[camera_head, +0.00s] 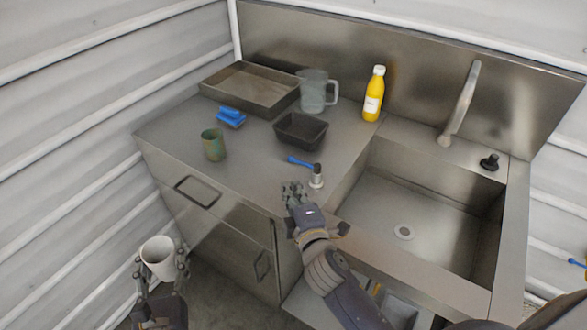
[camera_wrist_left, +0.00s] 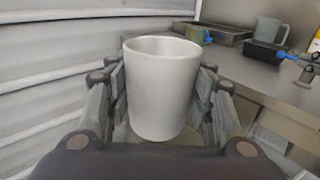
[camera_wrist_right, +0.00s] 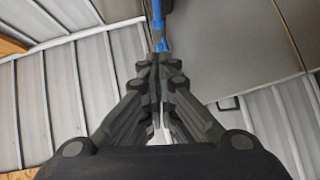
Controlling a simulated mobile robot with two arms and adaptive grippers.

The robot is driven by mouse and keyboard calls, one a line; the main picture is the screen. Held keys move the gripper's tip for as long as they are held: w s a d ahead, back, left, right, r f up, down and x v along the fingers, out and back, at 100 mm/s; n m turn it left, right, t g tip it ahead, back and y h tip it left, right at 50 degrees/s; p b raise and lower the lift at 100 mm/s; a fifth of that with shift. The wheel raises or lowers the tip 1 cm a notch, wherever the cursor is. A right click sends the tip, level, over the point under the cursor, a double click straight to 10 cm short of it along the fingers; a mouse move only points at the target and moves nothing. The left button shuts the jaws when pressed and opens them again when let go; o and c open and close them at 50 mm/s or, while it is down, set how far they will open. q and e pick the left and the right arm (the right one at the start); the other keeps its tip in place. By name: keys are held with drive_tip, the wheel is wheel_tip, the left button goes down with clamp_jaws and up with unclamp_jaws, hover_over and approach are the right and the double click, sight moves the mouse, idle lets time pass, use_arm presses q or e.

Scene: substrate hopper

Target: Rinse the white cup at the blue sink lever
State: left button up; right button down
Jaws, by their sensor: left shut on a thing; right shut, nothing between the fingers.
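The white cup (camera_head: 158,258) is upright between the fingers of my left gripper (camera_head: 162,268), in front of the counter at the lower left. It also fills the middle of the left wrist view (camera_wrist_left: 162,88). My left gripper is shut on it. The blue lever (camera_head: 301,162) sits on a short metal post (camera_head: 316,178) at the counter's front edge, left of the sink basin (camera_head: 400,215). My right gripper (camera_head: 293,190) is shut and empty just in front of and left of the post. In the right wrist view a blue bar (camera_wrist_right: 160,25) shows beyond the closed fingertips (camera_wrist_right: 161,60).
On the counter are a green cup (camera_head: 213,145), a blue sponge-like block (camera_head: 231,117), a dark tray (camera_head: 300,131), a large metal tray (camera_head: 250,88), a clear jug (camera_head: 314,90) and a yellow bottle (camera_head: 374,94). A curved faucet (camera_head: 462,100) and black knob (camera_head: 489,162) stand behind the basin.

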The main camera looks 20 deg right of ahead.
sight(290, 159)
use_arm(q)
drive_tip(key=shift+r+p, duration=0.35)
drive_tip(key=shift+r, duration=0.15)
use_arm(e)
drive_tip(key=w, duration=0.5)
drive_tip(key=shift+w+d+f, duration=0.15)
drive_tip(key=shift+f, duration=0.15)
use_arm(q)
drive_tip(key=shift+r+p, duration=0.45)
use_arm(e)
drive_tip(key=shift+w+d+f, duration=0.2)
drive_tip(key=shift+w+d, duration=0.35)
drive_tip(key=shift+d, duration=0.05)
drive_tip(key=shift+w+d+f, duration=0.15)
drive_tip(key=shift+w+d, duration=0.35)
drive_tip(key=shift+d, duration=0.1)
drive_tip(key=shift+w+d+f, duration=0.1)
drive_tip(key=shift+w+d, duration=0.1)
drive_tip(key=shift+d, duration=0.05)
drive_tip(key=shift+w, duration=0.1)
drive_tip(key=shift+w+d, duration=0.35)
drive_tip(key=shift+w, duration=0.1)
use_arm(q)
drive_tip(key=shift+s+a, duration=0.1)
drive_tip(key=shift+a, duration=0.05)
drive_tip(key=shift+r, duration=0.1)
